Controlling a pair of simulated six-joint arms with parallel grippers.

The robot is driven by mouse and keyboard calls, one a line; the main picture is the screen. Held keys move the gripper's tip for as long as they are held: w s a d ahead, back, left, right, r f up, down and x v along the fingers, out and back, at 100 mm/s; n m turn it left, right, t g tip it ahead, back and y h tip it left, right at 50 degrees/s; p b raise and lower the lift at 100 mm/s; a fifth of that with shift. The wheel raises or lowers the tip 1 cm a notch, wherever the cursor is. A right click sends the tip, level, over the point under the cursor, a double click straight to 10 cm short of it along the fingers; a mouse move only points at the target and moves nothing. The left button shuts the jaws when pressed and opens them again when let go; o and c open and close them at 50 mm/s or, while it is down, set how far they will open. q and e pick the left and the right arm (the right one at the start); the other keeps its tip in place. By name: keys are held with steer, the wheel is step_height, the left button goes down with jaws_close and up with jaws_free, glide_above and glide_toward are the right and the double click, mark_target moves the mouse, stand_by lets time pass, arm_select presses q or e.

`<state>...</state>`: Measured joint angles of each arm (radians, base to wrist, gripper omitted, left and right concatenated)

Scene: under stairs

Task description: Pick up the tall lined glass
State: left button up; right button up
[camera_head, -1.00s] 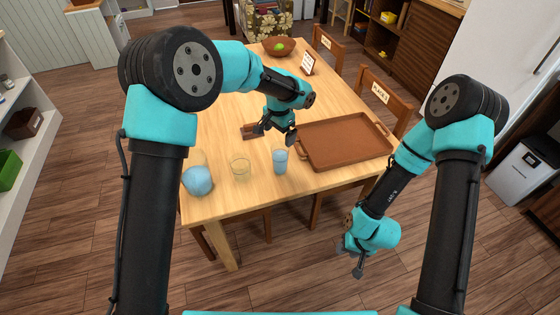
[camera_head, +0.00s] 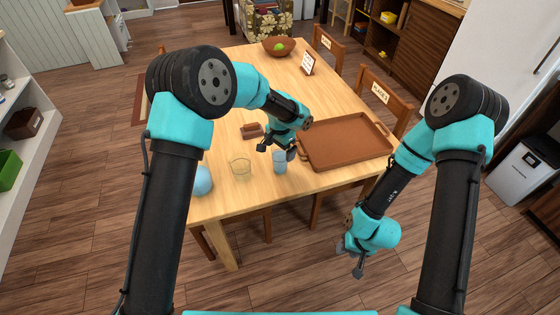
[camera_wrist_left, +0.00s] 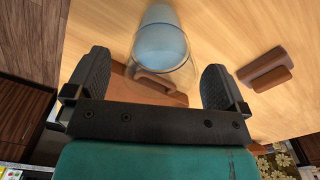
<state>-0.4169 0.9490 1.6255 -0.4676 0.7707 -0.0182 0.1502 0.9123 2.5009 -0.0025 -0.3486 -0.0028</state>
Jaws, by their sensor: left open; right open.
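The tall lined glass (camera_head: 279,164), clear with a pale blue tint, stands upright near the front edge of the wooden table. My left gripper (camera_head: 278,151) is open and sits just above and behind it in the head view, partly covering its top. In the left wrist view the glass (camera_wrist_left: 160,42) lies ahead of the spread fingers, roughly centred between them, with nothing gripped. Whether a finger touches it I cannot tell. My right gripper (camera_head: 350,260) is open and empty, low in front of the table's right side.
A short yellowish glass (camera_head: 240,169) and a round blue object (camera_head: 203,181) stand left of the tall glass. A brown tray (camera_head: 345,142) lies close on its right. A small brown block (camera_head: 251,131) is behind.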

arm_select(q)
step_height(320, 180, down, 2)
steer(key=shift+f, duration=0.2)
stand_by(0.3)
steer(key=c, duration=1.3)
steer(key=shift+o, duration=0.2)
steer(key=shift+r, duration=0.25)
steer(key=s+r, duration=0.2)
steer(key=s, duration=0.6)
steer(key=s+r, duration=0.2)
steer(key=s, duration=0.6)
steer(key=shift+r, duration=0.3)
stand_by(0.4)
